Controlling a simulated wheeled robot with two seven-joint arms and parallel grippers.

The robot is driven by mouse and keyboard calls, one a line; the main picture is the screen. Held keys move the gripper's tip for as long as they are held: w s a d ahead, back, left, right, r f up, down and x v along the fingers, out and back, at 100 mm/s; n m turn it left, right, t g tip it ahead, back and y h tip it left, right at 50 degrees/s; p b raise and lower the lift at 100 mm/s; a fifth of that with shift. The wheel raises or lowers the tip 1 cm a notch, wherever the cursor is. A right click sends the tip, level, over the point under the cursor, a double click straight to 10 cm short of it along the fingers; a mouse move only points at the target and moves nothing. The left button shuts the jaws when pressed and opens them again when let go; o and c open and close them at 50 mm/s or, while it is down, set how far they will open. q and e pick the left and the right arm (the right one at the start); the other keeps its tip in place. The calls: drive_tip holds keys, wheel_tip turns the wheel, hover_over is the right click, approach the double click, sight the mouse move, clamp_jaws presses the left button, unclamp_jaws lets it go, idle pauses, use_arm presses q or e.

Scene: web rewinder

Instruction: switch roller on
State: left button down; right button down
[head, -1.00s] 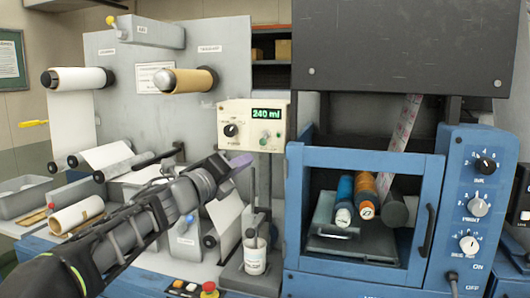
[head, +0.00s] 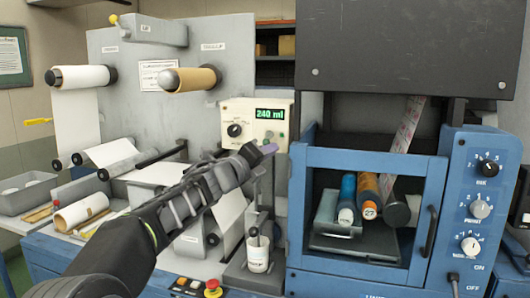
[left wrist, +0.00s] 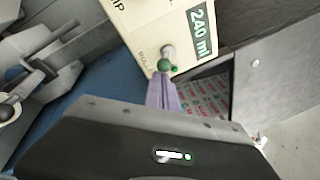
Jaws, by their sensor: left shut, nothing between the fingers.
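A cream control box (head: 253,122) with a green display reading 240 ml stands at the middle of the machine. My left gripper (head: 266,148) is shut and empty, just in front of the lower right of the box. My right gripper is in neither view.
A blue cabinet (head: 300,200) with a framed window stands right of the box. Its side panel (head: 470,205) has several dials and ON and OFF marks. A white cup (head: 258,258) stands below the box. Rolls (head: 82,77) hang at the left.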

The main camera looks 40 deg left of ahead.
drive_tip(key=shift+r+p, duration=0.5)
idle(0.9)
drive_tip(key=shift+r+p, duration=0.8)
drive_tip(key=shift+p, duration=0.05)
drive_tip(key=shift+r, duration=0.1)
